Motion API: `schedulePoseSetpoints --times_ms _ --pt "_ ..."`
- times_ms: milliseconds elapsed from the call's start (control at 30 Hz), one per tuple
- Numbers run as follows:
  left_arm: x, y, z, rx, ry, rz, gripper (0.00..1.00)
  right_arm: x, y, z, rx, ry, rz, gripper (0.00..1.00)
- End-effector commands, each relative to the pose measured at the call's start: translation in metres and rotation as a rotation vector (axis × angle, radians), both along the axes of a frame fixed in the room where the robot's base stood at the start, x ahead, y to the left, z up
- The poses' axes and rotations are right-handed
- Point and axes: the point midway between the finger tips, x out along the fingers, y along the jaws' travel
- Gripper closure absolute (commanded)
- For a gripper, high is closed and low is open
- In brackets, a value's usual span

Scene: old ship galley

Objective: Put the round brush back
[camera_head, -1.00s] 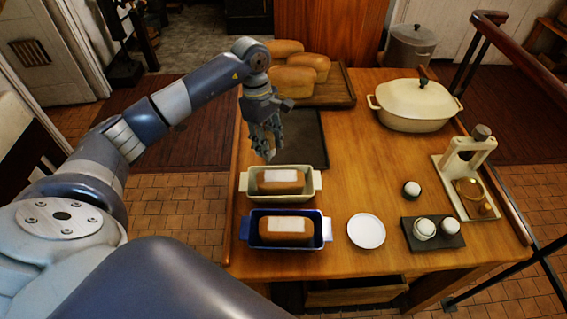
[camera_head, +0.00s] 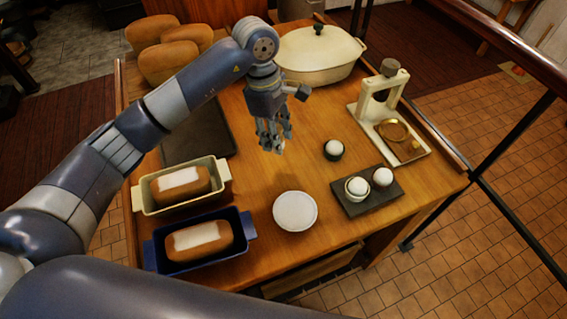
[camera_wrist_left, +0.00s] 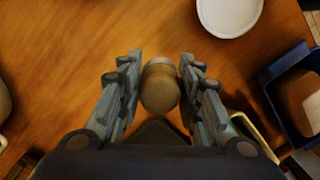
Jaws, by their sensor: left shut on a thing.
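My left gripper (camera_head: 275,142) hangs above the middle of the wooden table, fingers down. In the left wrist view its two fingers close around a rounded, tan, wood-like thing (camera_wrist_left: 160,88), which looks like the round brush. Its lower part is hidden, and in the head view the fingers largely hide it. A pale stand (camera_head: 378,110) with a grey-brown knob on top and a brass-coloured ring at its base stands at the right of the table, apart from the gripper. My right gripper is not in view.
A white plate (camera_head: 295,211), a dark tray (camera_head: 345,203) with white-topped round things and another such thing (camera_head: 334,150) lie in front. Cream (camera_head: 141,198) and blue (camera_head: 154,258) loaf tins are at the left. A lidded cream pot (camera_head: 320,58) stands behind.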

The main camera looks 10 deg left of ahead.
Motion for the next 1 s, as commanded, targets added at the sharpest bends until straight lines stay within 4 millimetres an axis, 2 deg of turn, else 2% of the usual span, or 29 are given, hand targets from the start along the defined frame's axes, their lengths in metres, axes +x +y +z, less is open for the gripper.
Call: schedulePoseSetpoints --times_ms 233,367,533,733,1000 --pt "-0.003 -0.006 -0.037 0.002 0.006 -0.001 0.9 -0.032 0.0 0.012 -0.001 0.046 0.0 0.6" --pt "-0.002 -0.006 -0.055 0.003 0.002 -0.001 0.9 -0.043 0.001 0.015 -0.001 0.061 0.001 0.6" --pt "-0.002 -0.006 -0.069 0.002 0.001 -0.002 0.9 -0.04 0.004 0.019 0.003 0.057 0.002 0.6" --pt "-0.002 -0.005 -0.096 0.003 0.002 -0.001 0.9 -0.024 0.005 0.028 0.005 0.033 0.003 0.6" --pt "-0.001 -0.005 -0.1 0.003 -0.001 -0.004 0.9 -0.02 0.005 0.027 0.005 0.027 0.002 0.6"
